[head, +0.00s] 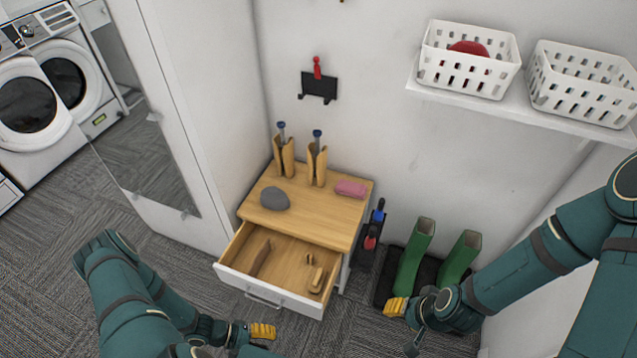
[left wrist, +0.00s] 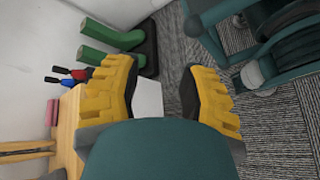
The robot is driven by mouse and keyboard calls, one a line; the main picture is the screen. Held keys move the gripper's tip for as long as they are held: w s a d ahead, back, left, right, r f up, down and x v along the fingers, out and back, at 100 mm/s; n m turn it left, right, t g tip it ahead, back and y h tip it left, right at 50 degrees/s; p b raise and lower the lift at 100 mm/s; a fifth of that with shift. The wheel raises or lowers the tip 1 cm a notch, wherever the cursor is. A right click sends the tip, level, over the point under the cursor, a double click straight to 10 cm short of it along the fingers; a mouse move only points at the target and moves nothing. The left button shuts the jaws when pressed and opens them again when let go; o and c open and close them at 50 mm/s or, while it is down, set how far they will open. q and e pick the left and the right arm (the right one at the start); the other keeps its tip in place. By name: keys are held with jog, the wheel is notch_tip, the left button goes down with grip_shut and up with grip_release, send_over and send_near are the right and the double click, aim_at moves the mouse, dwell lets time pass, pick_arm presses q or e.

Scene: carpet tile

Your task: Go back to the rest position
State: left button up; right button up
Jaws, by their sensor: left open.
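My left gripper (head: 262,331) is low in the head view, in front of the open drawer and apart from it. Its yellow fingers stand wide apart in the left wrist view (left wrist: 162,95), with nothing between them. My right gripper (head: 396,307) is beside the green boots, to the right of the drawer. Only a yellow fingertip of it shows clearly, so its opening cannot be told. The small wooden cabinet (head: 310,222) has its drawer (head: 285,262) pulled out, with several brown items inside.
A grey stone-like lump (head: 275,199), a pink block (head: 351,189) and two wooden holders stand on the cabinet. Green boots (head: 412,262) stand on a dark tray against the wall. White baskets (head: 468,62) sit on a wall shelf. Carpet is free at left.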

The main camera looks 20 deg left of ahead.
pick_arm(q)
jog(key=w+d+r+m+g+y+b, duration=0.1)
jog(key=w+d+r+m+y+b, duration=0.4)
jog(key=w+d+r+m+y, duration=0.3)
jog(key=w+d+r, duration=0.1)
jog(key=d+r, duration=0.3)
jog(key=r, duration=0.3)
jog(key=shift+w+d+r+b, duration=0.2)
jog(key=shift+r+b, duration=0.1)
